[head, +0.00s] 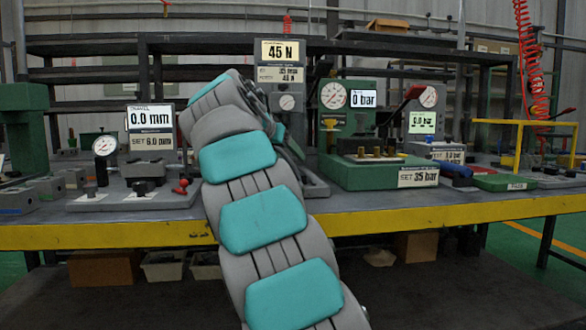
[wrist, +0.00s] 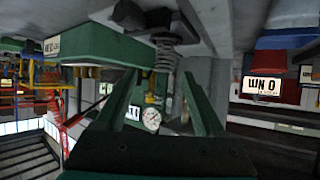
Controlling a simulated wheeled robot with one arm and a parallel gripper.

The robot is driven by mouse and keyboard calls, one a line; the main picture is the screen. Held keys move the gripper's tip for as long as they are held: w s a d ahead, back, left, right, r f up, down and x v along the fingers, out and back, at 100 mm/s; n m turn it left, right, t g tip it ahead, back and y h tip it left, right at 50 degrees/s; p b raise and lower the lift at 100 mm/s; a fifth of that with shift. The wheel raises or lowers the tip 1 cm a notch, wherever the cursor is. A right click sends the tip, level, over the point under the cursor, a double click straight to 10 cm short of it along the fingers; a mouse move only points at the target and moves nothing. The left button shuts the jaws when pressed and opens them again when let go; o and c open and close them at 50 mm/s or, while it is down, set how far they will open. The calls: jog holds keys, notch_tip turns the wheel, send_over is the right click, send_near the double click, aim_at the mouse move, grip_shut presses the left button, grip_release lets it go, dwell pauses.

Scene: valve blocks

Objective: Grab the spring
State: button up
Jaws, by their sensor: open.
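A grey coil spring (wrist: 165,58) shows in the wrist view, which looks upside down. I cannot tell how far the spring lies beyond the fingertips. In the head view my arm hides the spring and most of the gripper, in front of the stand with the 45 N display (head: 280,50).
A green block marked SET 35 bar (head: 378,172) stands right of my arm; its green base (wrist: 100,45) is close to the left finger in the wrist view. The 0.0 mm gauge station (head: 150,118) stands left. The bench has a yellow front edge (head: 110,235).

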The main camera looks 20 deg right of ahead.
aim_at(290, 157)
jog(key=shift+w+x, duration=0.15)
jog(key=shift+x, duration=1.2)
jog(key=shift+w+x, duration=0.15)
jog(key=shift+x, duration=1.2)
jog(key=shift+a+r, duration=0.1)
jog(key=shift+a, duration=0.05)
grip_shut()
